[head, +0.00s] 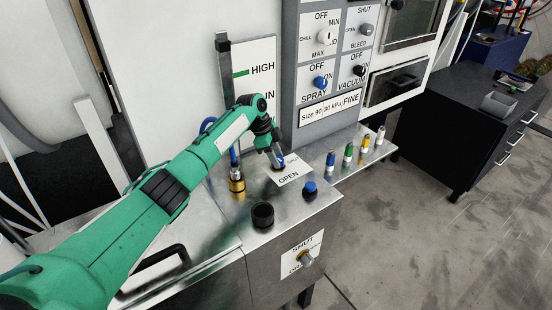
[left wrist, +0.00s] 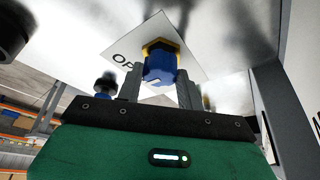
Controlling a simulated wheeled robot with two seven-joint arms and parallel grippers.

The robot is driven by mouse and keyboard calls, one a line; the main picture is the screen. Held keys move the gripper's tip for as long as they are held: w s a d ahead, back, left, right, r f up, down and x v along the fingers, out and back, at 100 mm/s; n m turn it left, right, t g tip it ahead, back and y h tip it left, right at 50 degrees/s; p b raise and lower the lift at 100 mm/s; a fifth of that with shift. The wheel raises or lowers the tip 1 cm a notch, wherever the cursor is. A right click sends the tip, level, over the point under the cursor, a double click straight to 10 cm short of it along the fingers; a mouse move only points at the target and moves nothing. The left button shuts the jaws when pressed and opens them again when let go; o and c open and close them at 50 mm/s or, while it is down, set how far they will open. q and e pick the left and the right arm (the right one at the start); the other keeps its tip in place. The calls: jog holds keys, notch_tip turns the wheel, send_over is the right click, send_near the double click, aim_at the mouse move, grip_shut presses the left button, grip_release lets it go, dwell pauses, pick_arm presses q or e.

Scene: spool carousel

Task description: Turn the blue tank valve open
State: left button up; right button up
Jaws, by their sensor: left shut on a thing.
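The blue tank valve (left wrist: 160,66) is a faceted blue knob with a yellow collar, on a white plate (left wrist: 125,58) lettered "OPEN", partly covered in the left wrist view. My left gripper (left wrist: 160,88) has one finger on each side of the knob and is shut on it. In the head view my left gripper (head: 277,162) comes down onto the steel top, and only a bit of blue shows at its fingertips. The "OPEN" plate (head: 290,177) lies just in front of it. The knob's exact angle is hard to tell. My right gripper is in neither view.
A second blue knob (head: 309,188) and a black cup-like fitting (head: 263,214) stand nearby. A brass fitting (head: 237,184) with a blue hose is at left. Several coloured bottles (head: 348,154) line the right ledge. A panel of knobs (head: 327,62) rises behind.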

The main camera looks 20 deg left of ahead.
pick_arm(q)
jog(key=o, duration=1)
